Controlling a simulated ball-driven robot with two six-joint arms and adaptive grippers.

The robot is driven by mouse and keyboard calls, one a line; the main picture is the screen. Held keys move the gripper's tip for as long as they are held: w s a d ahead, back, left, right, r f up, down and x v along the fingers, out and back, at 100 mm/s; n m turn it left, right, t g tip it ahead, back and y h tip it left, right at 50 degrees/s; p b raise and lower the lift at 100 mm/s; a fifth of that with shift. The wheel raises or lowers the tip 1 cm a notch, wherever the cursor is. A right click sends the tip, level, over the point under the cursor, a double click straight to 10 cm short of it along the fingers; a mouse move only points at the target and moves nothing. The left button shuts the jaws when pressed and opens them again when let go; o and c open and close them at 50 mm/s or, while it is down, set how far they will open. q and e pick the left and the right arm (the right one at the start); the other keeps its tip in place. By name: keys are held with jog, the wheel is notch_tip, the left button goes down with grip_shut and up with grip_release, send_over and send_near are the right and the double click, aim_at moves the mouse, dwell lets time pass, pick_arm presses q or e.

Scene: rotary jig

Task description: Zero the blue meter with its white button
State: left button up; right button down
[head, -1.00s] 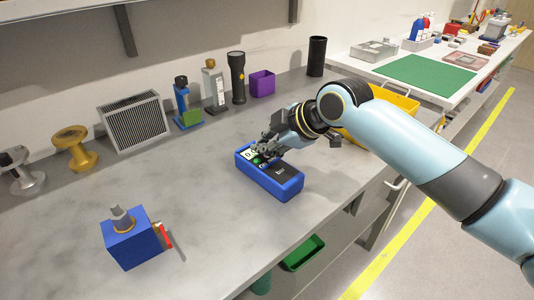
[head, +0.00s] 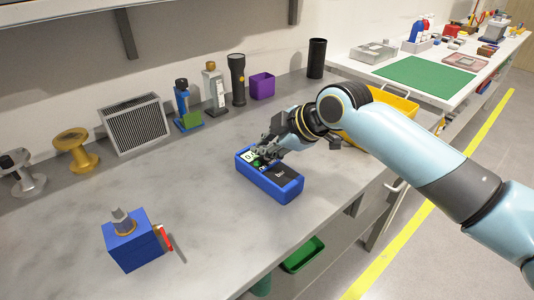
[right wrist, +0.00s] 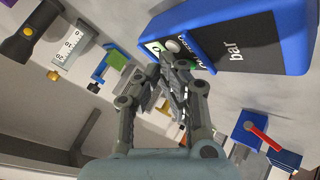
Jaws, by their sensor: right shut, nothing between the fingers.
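The blue meter (head: 283,191) lies on the grey bench, its dark face up with a pale display (head: 248,155) at its far left end. My right gripper (head: 264,157) is shut and empty, its fingertips low over the meter's face near the display. In the right wrist view the meter (right wrist: 291,40) carries the word "bar", and the white button (right wrist: 172,46) shows just beyond the fingertips (right wrist: 168,60). I cannot tell whether they touch it. The fingers hide part of the face and display. My left gripper is not in view.
A blue block with a red-handled valve (head: 134,244) stands at the front left. A grille (head: 134,124), a flashlight (head: 237,79) and a purple bin (head: 262,86) line the back. A yellow bin (head: 392,102) stands behind my right arm. The bench around the meter is clear.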

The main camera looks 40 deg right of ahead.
aim_at(265, 159)
jog(key=shift+r, duration=0.4)
notch_tip(265, 159, up, 6)
jog(key=p, duration=0.6)
